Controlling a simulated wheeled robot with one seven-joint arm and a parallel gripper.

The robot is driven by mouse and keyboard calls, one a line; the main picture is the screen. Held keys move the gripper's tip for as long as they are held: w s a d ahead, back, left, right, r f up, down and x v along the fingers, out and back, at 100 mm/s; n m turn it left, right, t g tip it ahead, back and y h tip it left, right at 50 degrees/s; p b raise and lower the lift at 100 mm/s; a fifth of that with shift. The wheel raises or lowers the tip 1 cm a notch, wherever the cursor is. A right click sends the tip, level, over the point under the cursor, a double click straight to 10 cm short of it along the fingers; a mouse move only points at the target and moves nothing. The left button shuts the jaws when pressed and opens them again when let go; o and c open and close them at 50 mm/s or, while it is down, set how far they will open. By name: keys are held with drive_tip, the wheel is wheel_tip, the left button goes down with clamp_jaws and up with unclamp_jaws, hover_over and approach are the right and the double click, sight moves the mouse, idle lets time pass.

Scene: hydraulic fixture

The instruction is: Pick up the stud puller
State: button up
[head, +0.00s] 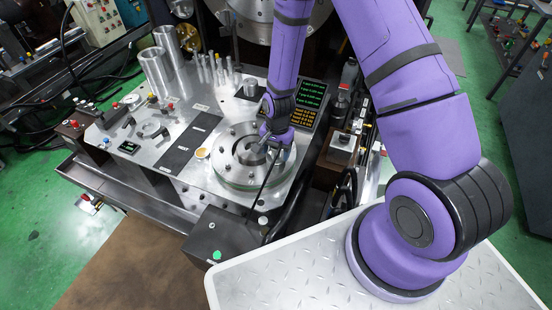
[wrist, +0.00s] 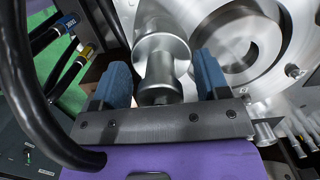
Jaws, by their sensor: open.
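A shiny metal spool-shaped piece, which looks like the stud puller (wrist: 160,62), stands between my gripper's fingers in the wrist view. It has a wide round flange at its far end, a narrower body, and a second flange close to the palm. My gripper (wrist: 161,80) is open, with one blue finger on each side of the piece. Small gaps seem to show between the fingers and the metal. In the head view my gripper (head: 276,138) is over the back right of the round flanged fixture. There the piece is mostly hidden by my arm.
The round metal fixture (head: 226,171) is bolted to the bench close by the gripper. Tall metal tubes (head: 153,72) and several small pins stand at the left and back. A lit display panel (head: 310,95) and hoses (wrist: 62,50) are close to the arm.

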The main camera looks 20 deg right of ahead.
drive_tip(key=shift+c, duration=0.4)
clamp_jaws()
drive_tip(key=shift+w+r, duration=0.1)
drive_tip(key=shift+r, duration=0.05)
